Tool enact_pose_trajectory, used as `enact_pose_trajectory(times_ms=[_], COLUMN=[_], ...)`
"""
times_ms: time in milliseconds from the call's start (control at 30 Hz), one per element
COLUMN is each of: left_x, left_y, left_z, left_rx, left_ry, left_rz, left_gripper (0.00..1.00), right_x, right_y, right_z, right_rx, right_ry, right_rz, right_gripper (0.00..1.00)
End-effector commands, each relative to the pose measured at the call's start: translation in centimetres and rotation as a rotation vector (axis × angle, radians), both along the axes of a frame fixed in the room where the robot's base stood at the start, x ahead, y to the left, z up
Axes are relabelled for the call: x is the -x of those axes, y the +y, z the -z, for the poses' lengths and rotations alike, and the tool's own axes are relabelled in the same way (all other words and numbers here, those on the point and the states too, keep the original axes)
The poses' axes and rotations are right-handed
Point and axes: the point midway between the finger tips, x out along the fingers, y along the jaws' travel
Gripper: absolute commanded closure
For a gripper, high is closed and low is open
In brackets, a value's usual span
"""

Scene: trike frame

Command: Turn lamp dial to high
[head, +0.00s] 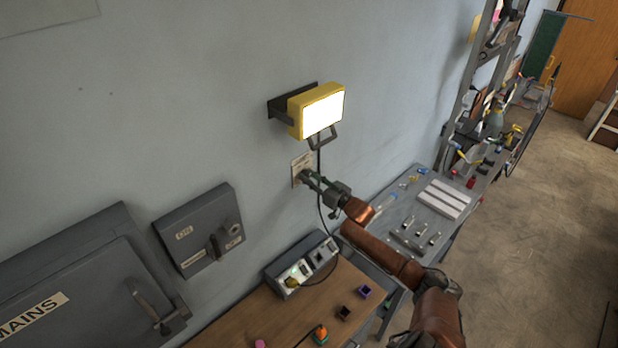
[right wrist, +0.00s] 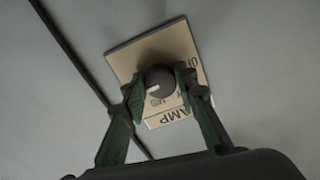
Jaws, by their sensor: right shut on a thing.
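The lamp dial (right wrist: 160,82) is a dark round knob with a white pointer mark, on a beige label plate (right wrist: 127,57) on the grey wall. In the right wrist view the pointer points to the left of the picture. My right gripper (right wrist: 158,88) has its green fingers shut on the dial, one on each side. In the head view my right gripper (head: 308,177) reaches the plate (head: 297,165) from the right and hides most of the dial. The yellow lamp (head: 318,110) above is lit bright white. My left gripper is not in view.
A black cable (head: 318,165) hangs from the lamp past my gripper. A grey socket box (head: 300,262) stands on the wooden bench (head: 240,325) below. Grey switch boxes, one a breaker (head: 200,230), are on the wall to the left.

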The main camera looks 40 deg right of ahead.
Motion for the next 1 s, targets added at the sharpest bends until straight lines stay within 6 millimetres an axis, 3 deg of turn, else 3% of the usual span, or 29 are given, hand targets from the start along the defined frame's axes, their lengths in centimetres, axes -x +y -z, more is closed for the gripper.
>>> enact_pose_trajectory(times_ms=[667, 700, 933, 1000], left_x=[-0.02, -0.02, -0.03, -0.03], left_y=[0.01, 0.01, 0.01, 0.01], left_z=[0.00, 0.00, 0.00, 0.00], left_rx=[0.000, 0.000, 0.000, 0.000], left_ry=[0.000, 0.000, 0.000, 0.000], left_rz=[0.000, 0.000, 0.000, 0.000], left_gripper=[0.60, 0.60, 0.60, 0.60], right_x=[0.08, 0.08, 0.04, 0.03], right_y=[-0.03, -0.03, 0.00, 0.01], right_z=[0.31, 0.31, 0.16, 0.12], right_rx=[-0.061, -0.061, -0.060, -0.060], right_ry=[0.011, 0.011, 0.008, 0.007], right_rz=[0.002, 0.002, 0.001, 0.001], right_gripper=[0.97, 0.71, 0.56, 0.56])
